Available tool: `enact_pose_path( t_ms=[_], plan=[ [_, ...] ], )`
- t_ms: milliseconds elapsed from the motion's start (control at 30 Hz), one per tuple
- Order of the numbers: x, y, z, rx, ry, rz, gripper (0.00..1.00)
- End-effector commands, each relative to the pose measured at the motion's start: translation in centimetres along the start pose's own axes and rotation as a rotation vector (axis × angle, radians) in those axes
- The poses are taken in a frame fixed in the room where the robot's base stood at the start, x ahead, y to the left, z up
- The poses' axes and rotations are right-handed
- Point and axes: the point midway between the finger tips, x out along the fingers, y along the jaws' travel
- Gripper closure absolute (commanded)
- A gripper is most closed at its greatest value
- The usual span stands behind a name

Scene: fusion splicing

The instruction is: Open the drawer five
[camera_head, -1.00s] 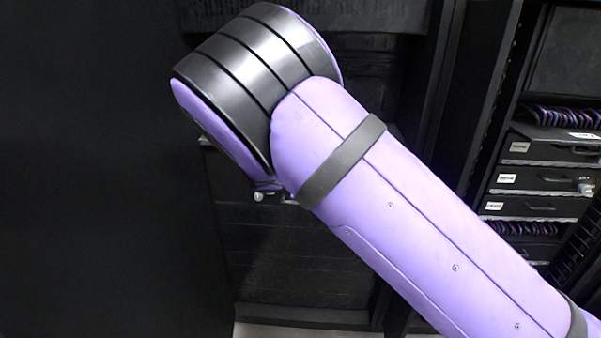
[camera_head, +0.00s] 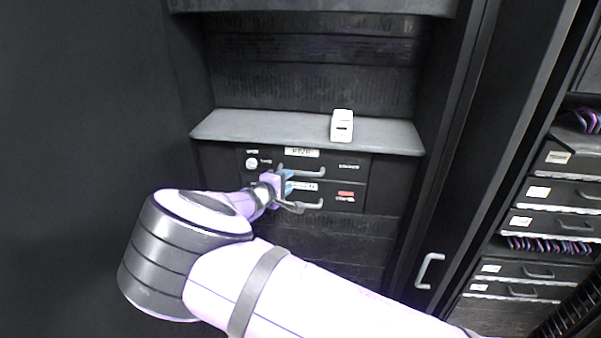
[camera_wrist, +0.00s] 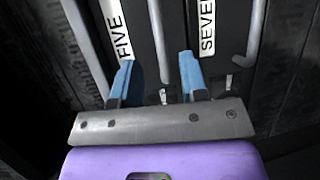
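Drawer five (camera_head: 331,166) is a dark drawer front under a grey shelf, with a white FIVE label and a light grey bar handle (camera_head: 305,172). It looks shut. Drawer seven (camera_head: 352,204) is right below it, with its own handle (camera_head: 303,206). My gripper (camera_head: 288,181) is at the left end of the handles. In the wrist view, its two blue fingers (camera_wrist: 158,80) are apart, and drawer five's handle (camera_wrist: 157,40) runs between them with a gap on each side. The FIVE label (camera_wrist: 116,28) and SEVEN label (camera_wrist: 207,27) show there, turned sideways. Contact is not clear.
A small white box (camera_head: 342,126) stands on the grey shelf (camera_head: 265,126) above the drawers. A cabinet door with a handle (camera_head: 429,270) is at the right. Beyond it is a rack of labelled drawers (camera_head: 560,192). A dark panel (camera_head: 80,120) closes the left side.

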Motion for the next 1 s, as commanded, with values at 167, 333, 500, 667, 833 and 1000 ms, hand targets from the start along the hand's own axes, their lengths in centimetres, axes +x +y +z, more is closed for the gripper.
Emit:
enact_pose_path(
  t_ms=[167,333,500,667,833,1000],
  plan=[
    [3.4,0.0,0.1,0.002,-0.002,0.000,0.60],
    [5.8,0.0,0.0,0.002,-0.001,0.000,0.60],
    [7.2,0.0,0.0,0.001,-0.001,0.000,0.60],
    [7.6,0.0,0.0,0.001,0.001,-0.001,0.60],
    [7.6,0.0,0.0,0.002,0.001,-0.001,0.60],
    [7.6,0.0,0.0,0.002,0.000,-0.001,0.92]
  ],
)
